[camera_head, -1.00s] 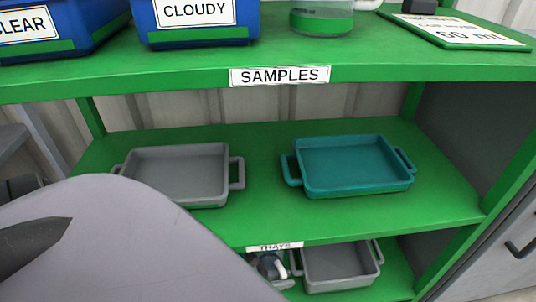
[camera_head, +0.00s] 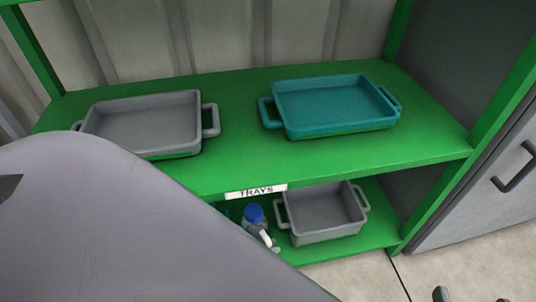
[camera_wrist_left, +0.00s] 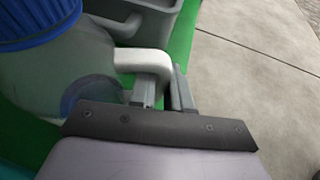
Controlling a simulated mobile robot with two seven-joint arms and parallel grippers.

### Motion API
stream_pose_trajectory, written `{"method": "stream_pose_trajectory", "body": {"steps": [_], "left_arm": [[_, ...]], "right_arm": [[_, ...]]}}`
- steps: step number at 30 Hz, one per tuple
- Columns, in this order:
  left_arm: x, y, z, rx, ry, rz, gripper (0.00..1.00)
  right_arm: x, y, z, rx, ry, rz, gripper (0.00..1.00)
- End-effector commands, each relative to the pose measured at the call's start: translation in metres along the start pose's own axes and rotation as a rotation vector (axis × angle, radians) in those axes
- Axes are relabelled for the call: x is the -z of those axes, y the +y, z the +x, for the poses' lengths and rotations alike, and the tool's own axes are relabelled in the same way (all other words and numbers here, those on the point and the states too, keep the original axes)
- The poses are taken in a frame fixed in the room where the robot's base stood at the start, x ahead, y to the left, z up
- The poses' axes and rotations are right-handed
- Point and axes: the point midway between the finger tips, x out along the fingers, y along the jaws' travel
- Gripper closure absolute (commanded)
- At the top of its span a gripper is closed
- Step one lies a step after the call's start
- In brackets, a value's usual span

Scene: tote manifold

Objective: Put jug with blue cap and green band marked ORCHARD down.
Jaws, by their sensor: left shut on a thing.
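The jug (camera_head: 254,214) has a blue cap and a clear body. In the head view it is by the lower shelf, left of the grey tray there, partly hidden by my left arm. In the left wrist view its blue cap (camera_wrist_left: 40,22), clear body (camera_wrist_left: 88,62) and white handle (camera_wrist_left: 143,58) show. My left gripper (camera_wrist_left: 163,90) is shut on the handle; it also shows in the head view (camera_head: 271,243). The green band and its lettering are not readable, and the jug's base is hidden. Two small grey tips at the head view's lower right may be my right gripper (camera_head: 470,297).
The lower green shelf (camera_head: 375,220) holds a grey tray (camera_head: 322,212) beside the jug. The shelf above, labelled TRAYS (camera_head: 256,192), carries a grey tray (camera_head: 145,125) and a teal tray (camera_head: 333,104). A grey cabinet (camera_head: 480,190) stands at right; floor (camera_head: 350,278) is open in front.

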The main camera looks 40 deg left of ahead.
Motion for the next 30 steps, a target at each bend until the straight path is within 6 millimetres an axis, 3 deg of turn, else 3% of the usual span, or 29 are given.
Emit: {"method": "stream_pose_trajectory", "body": {"steps": [3,4,6,17,30], "left_arm": [[-0.001,0.000,0.000,0.000,0.001,0.000,1.00],[0.000,0.000,-0.001,0.000,0.002,-0.001,0.73],[0.000,0.000,-0.001,0.000,0.003,-0.001,0.57],[-0.001,0.000,-0.007,0.000,0.003,-0.001,0.57],[-0.003,0.000,-0.090,0.000,0.005,-0.002,0.57]], "right_arm": [[0.001,0.000,0.000,0.000,0.000,0.001,0.16],[0.001,0.000,0.000,0.000,0.000,0.001,0.16],[0.001,0.000,0.000,0.000,-0.001,0.001,0.16],[0.004,-0.001,-0.001,0.004,-0.002,0.007,0.16],[0.003,-0.013,0.013,0.058,-0.094,0.148,0.16]]}}
